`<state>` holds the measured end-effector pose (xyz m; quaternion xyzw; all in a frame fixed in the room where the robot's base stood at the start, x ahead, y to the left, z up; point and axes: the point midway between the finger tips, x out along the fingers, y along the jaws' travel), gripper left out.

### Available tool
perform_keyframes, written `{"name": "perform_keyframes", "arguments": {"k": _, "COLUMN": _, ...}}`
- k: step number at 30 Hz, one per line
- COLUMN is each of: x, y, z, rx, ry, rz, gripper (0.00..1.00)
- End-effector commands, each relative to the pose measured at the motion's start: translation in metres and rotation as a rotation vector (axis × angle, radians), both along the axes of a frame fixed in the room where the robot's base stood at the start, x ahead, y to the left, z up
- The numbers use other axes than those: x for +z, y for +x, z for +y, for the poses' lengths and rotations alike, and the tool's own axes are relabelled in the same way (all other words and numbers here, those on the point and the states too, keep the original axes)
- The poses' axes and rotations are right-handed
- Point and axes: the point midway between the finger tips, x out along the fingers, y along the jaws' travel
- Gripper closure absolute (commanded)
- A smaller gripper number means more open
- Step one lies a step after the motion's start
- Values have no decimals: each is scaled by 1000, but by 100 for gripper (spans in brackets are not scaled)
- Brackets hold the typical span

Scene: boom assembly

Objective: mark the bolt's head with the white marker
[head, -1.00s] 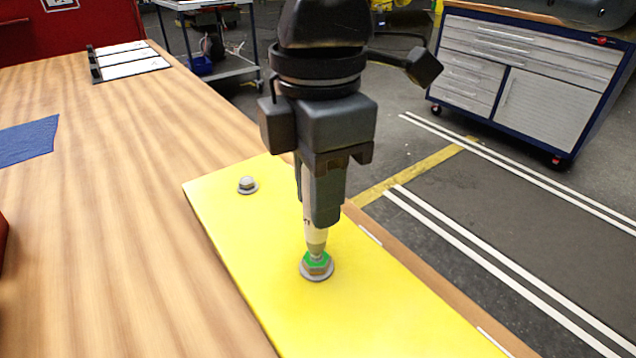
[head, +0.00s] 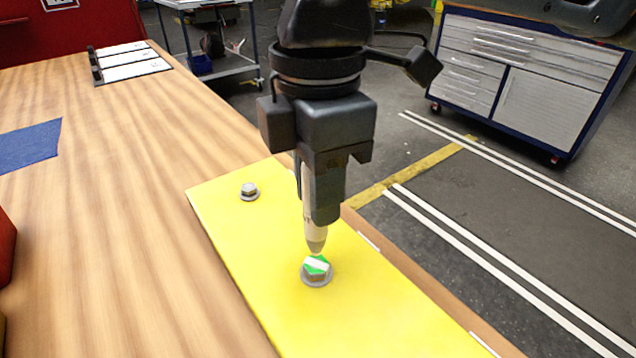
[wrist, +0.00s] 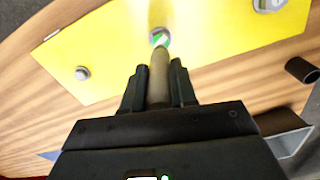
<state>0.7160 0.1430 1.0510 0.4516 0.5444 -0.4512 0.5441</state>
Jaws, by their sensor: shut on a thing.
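My gripper (head: 322,190) is shut on the white marker (head: 315,232), which points tip down. The marker's tip is just above the bolt (head: 317,270), with a small gap showing in the head view. The bolt has a green top with a white stroke across it and a washer under it, and stands on the yellow plate (head: 250,240). In the wrist view the marker (wrist: 159,75) sits between my fingers, and the green and white bolt head (wrist: 160,38) shows just beyond it.
A second, plain bolt (head: 249,190) stands on the plate's far end. A blue cloth (head: 28,145) and a rack of white panels (head: 130,65) lie on the wooden table (head: 130,220). A red object (head: 5,250) is at the left edge.

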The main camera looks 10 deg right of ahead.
Motion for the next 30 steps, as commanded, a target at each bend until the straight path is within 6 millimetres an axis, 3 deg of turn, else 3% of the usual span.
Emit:
{"name": "perform_keyframes", "arguments": {"k": 21, "x": 39, "y": 0, "z": 0, "rx": 0, "ry": 0, "rz": 1, "gripper": 100}}
{"name": "perform_keyframes", "arguments": {"k": 30, "x": 40, "y": 0, "z": 0, "rx": 0, "ry": 0, "rz": 1, "gripper": 100}}
